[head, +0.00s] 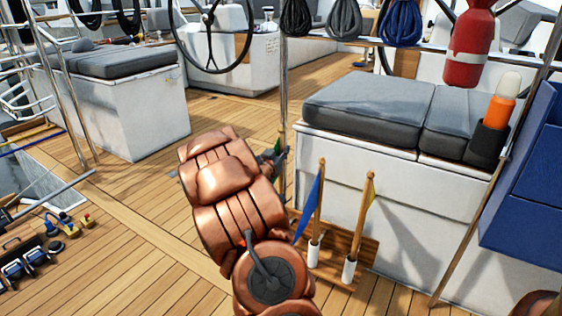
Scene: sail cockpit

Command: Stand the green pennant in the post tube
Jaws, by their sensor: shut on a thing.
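My gripper (280,156) is dark and mostly hidden behind my own copper-coloured arm. It is beside the upright metal post (284,85), and I cannot tell whether it touches the post. A small bit of green, the green pennant (277,146), shows at the gripper, which is shut on it. Most of the pennant and its stick is hidden. I cannot make out the post tube, nor whether the pennant's stick is in it.
Grey cushions (370,108) top the bench. A blue box (525,180) is at right. Deck at left is partly open.

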